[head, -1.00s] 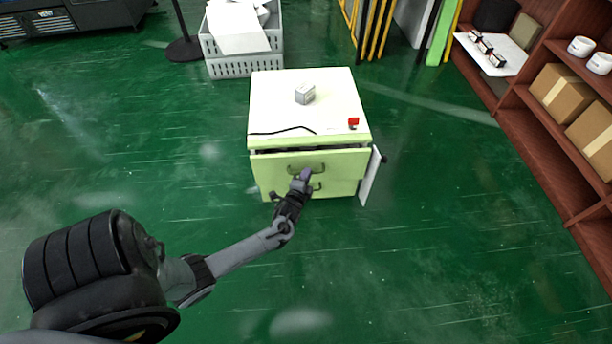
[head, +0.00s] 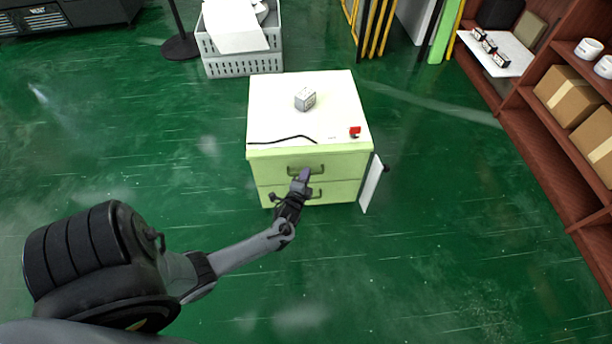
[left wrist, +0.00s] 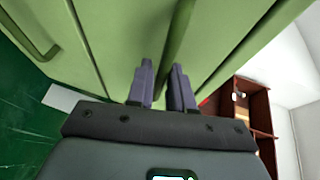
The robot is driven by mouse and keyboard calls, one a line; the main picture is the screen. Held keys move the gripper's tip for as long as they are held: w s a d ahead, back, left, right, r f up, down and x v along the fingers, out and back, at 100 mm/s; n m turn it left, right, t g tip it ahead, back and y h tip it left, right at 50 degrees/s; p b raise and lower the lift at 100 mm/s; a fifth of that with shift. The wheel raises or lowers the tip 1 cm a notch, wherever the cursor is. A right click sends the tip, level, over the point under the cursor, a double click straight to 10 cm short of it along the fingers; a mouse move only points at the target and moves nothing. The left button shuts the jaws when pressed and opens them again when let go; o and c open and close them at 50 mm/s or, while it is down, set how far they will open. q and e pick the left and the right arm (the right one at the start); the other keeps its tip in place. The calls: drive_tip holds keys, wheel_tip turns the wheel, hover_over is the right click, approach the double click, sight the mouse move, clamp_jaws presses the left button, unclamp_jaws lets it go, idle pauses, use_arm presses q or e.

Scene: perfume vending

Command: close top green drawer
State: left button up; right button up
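The light green cabinet (head: 308,109) has two stacked drawers. The top drawer front (head: 270,168) is flush or nearly flush with the body; no gap shows above it. My left gripper (head: 302,178) is at its dark green handle (head: 320,168). The lower drawer handle (left wrist: 42,45) shows at upper left there. My right gripper is not in view.
A small grey box (head: 305,99) and a red item (head: 355,132) lie on the cabinet top. A white panel (head: 371,184) sticks out at the cabinet's right. A brown shelf (head: 540,150) stands at right, a grey crate (head: 243,65) behind.

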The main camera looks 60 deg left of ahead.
use_arm(q)
drive_tip(key=shift+o, duration=1.2)
drive_tip(key=shift+a+r, duration=0.1)
drive_tip(key=p+v, duration=0.6)
drive_tip(key=v, duration=0.5)
